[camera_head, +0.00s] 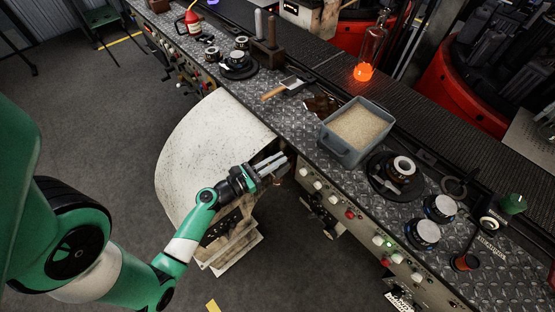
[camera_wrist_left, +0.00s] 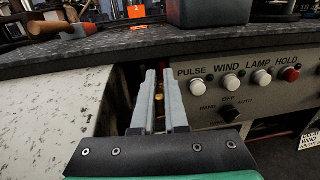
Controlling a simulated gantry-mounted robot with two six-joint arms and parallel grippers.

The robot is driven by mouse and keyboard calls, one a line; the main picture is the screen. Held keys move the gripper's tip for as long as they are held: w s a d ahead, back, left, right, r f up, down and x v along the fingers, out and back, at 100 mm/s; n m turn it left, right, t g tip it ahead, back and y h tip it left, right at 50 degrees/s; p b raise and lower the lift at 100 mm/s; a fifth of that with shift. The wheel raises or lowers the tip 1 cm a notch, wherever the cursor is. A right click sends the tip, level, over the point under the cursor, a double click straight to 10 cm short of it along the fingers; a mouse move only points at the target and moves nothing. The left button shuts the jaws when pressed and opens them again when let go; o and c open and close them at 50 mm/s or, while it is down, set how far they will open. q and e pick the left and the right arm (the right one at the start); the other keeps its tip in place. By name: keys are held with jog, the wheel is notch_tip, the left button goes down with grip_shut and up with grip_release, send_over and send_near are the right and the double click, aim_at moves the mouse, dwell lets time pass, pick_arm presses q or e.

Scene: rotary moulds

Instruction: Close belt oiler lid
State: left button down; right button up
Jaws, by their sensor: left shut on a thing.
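My left gripper (camera_head: 272,166) reaches in from the left to the front of the machine bench, between a pale curved panel and the button panel. In the left wrist view its two grey fingers (camera_wrist_left: 166,100) point forward into a dark gap. A small brass-coloured part (camera_wrist_left: 159,92) shows between the fingers, and the gripper is shut on it. The part is mostly hidden by the fingers. It may be the belt oiler lid, but I cannot tell, nor can I make out a lid's angle. My right gripper is not in view.
The speckled pale panel (camera_head: 212,128) stands left of the gripper. A control panel with buttons (camera_wrist_left: 240,95) is close on the right. The bench edge (camera_wrist_left: 100,52) runs above. A grey bin of sand (camera_head: 341,149) and a wooden-handled tool (camera_head: 280,90) sit on top.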

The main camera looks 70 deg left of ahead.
pick_arm(q)
jog(key=shift+m+h, duration=0.3)
jog(key=shift+h, duration=0.2)
jog(key=c, duration=1)
grip_release()
jog(key=shift+o, duration=0.2)
